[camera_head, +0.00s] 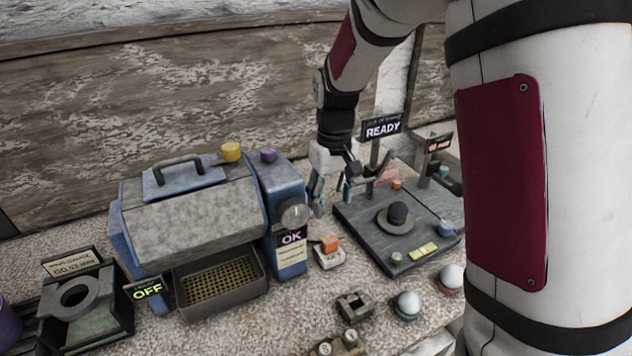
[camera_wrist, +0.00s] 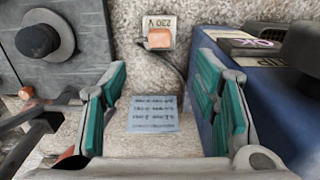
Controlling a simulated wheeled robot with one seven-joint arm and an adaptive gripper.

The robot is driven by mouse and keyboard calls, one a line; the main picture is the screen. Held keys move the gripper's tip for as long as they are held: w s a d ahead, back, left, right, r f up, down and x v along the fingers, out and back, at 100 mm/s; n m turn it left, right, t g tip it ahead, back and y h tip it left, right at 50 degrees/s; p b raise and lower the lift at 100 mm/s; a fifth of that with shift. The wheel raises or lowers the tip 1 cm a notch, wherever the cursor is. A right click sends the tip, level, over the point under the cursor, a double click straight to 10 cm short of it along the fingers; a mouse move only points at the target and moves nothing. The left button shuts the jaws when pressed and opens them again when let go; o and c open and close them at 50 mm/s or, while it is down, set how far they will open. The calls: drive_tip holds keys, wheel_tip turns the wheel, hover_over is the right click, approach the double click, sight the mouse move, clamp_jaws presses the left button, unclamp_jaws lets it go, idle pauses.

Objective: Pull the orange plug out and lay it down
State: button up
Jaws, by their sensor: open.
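The orange plug (camera_head: 330,244) sits in a small white socket block (camera_head: 331,259) on the speckled table, just right of the blue machine. In the wrist view the plug (camera_wrist: 159,39) is at top centre, on the socket (camera_wrist: 158,20) marked 230 V, with a dark cable running from it. My gripper (camera_head: 331,192) is behind the plug in the head view, above the table and apart from it. In the wrist view its green-padded fingers (camera_wrist: 163,98) are spread with nothing held between them; the plug lies beyond the fingertips.
The blue machine (camera_head: 190,215) stands close left of the socket. A dark plate (camera_head: 357,226) with a round black knob (camera_head: 397,217) and a READY sign (camera_head: 382,130) is to the right. A pale blue printed card (camera_wrist: 153,114) lies on the table below my fingers.

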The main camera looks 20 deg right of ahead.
sight(329, 237)
drive_tip(key=f, duration=1.4)
drive_tip(key=shift+w+f+p, duration=0.2)
drive_tip(key=shift+w+p, duration=0.1)
drive_tip(key=shift+p, duration=0.05)
clamp_jaws()
drive_tip(key=shift+r, duration=0.1)
drive_tip(key=shift+r, duration=0.15)
drive_tip(key=shift+r+p, duration=0.95)
drive_tip(key=shift+r, duration=1.35)
